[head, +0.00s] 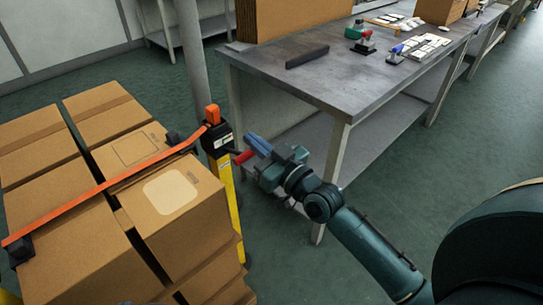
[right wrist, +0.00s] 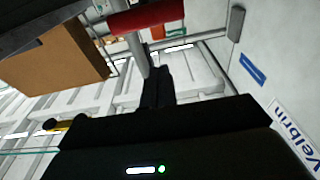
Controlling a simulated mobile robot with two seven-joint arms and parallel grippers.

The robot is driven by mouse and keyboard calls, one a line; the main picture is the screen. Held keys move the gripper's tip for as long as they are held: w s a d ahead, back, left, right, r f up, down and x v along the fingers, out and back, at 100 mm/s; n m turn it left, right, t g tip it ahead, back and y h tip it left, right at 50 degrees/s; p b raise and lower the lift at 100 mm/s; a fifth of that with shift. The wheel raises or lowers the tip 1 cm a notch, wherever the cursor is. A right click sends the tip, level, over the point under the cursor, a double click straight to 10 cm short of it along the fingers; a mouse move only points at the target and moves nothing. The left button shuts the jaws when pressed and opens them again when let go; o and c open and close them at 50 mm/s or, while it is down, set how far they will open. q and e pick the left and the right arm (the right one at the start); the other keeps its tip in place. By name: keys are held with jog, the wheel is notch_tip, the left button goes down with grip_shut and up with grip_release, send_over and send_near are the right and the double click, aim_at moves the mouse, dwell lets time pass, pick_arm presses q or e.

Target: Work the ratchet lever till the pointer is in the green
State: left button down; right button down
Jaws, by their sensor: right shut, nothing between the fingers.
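The ratchet (head: 218,140) is a black housing with an orange top on a yellow post. Its lever ends in a red grip (head: 245,156) that points right, and the red grip also shows at the top of the right wrist view (right wrist: 148,18). My right gripper (head: 254,143) has its blue fingers shut and empty, right beside the red grip; I cannot tell whether they touch. A pale label shows on the housing, but it is too small to make out a pointer or a green zone. My left gripper is not in view.
An orange strap (head: 110,183) runs from the ratchet over stacked cardboard boxes (head: 175,205) at the left. A grey workbench (head: 300,85) with small tools stands behind my right arm. A grey pillar (head: 194,55) rises behind the ratchet. Green floor at the right is clear.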

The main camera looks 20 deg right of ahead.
aim_at(253, 154)
pick_arm(q)
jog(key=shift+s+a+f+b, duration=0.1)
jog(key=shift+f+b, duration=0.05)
jog(key=shift+b, duration=0.55)
pick_arm(e)
jog(key=f, duration=0.2)
jog(key=w+f, duration=0.1)
jog(key=shift+w+a+f, duration=0.1)
jog(key=shift+a+f, duration=0.1)
jog(key=shift+f, duration=0.15)
